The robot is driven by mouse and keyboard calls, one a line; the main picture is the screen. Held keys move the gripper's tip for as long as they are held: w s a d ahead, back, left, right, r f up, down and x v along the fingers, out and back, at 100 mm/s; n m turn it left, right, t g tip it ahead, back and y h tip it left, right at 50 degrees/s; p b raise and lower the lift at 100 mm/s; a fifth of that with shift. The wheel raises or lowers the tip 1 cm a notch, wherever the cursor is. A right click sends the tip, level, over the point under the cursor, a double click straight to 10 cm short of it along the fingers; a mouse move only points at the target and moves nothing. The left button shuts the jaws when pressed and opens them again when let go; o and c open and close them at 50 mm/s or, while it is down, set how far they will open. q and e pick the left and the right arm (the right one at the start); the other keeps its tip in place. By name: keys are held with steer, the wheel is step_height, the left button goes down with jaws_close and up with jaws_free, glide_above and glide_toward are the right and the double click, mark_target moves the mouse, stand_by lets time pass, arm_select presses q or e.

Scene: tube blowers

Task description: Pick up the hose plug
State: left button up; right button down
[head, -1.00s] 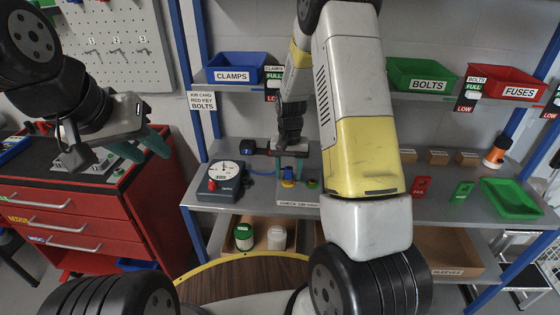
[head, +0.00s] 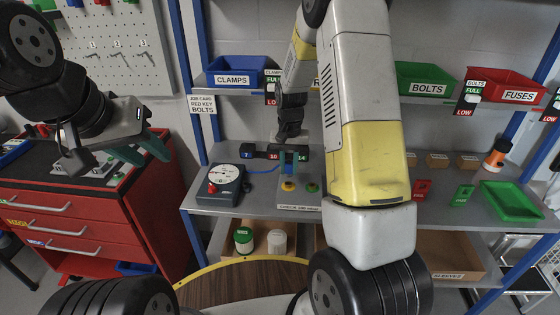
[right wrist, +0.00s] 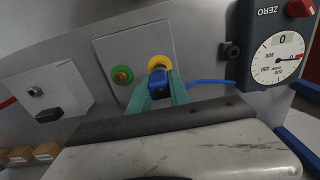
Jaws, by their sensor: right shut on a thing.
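The blue hose plug (right wrist: 160,86) is between the two teal fingers of my right gripper (right wrist: 161,93), which is shut on it. In the right wrist view the plug overlaps the lower part of a yellow ring (right wrist: 160,62); I cannot tell whether they touch. A blue hose (right wrist: 210,83) runs from the plug side to the gauge box (right wrist: 280,60). In the head view my right gripper (head: 292,165) is above the yellow ring (head: 288,186) on the grey check box. My left gripper (head: 143,152) is open and empty above the red cabinet.
A green ring (head: 312,187) sits beside the yellow one. The gauge box (head: 220,185) stands left on the shelf. A dark block numbered 7, 10, 14 (head: 260,153) is behind my right gripper. A green tray (head: 512,200) lies on the right.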

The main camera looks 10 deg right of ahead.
steer(key=s+a+r, duration=0.1)
steer(key=s+a, duration=0.3)
steer(key=s, duration=1.1)
steer(key=shift+s+a, duration=0.2)
steer(key=shift+r, duration=0.1)
steer(key=shift+r, duration=0.1)
steer(key=shift+r, duration=2.65)
